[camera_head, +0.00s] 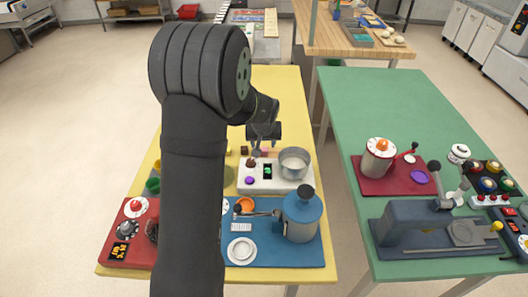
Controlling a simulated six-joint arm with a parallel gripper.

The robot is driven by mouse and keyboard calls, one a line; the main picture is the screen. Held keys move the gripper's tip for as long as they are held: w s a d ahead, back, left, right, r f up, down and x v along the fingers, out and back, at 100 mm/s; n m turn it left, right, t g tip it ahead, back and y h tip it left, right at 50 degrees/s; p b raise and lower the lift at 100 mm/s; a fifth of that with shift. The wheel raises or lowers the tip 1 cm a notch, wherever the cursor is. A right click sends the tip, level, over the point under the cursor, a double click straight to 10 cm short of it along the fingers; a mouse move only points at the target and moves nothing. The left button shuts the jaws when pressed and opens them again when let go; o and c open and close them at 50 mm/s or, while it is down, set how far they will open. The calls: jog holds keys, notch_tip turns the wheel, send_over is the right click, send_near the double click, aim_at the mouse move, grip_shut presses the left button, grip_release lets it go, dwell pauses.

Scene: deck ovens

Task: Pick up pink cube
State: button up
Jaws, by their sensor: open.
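A small pink patch, likely the pink cube (264,151), shows on the yellow table just behind the white board, mostly hidden by my gripper. My gripper (256,151) points down at that spot, with its fingers beside or just above the patch. Its jaws are open, and I see nothing held. Whether the fingers touch the cube is too small to tell. A dark brown cube (244,150) sits just left of the fingers.
A white board (247,187) with a metal pot (294,163) lies right in front of the gripper. A blue board (310,258) and red board (118,258) are nearer. My arm hides the table's left middle. The yellow table's far part (285,85) is clear.

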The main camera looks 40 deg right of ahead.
aim_at(264, 149)
jog(key=shift+x, duration=2.85)
jog(key=shift+d, duration=0.15)
jog(key=c, duration=1.1)
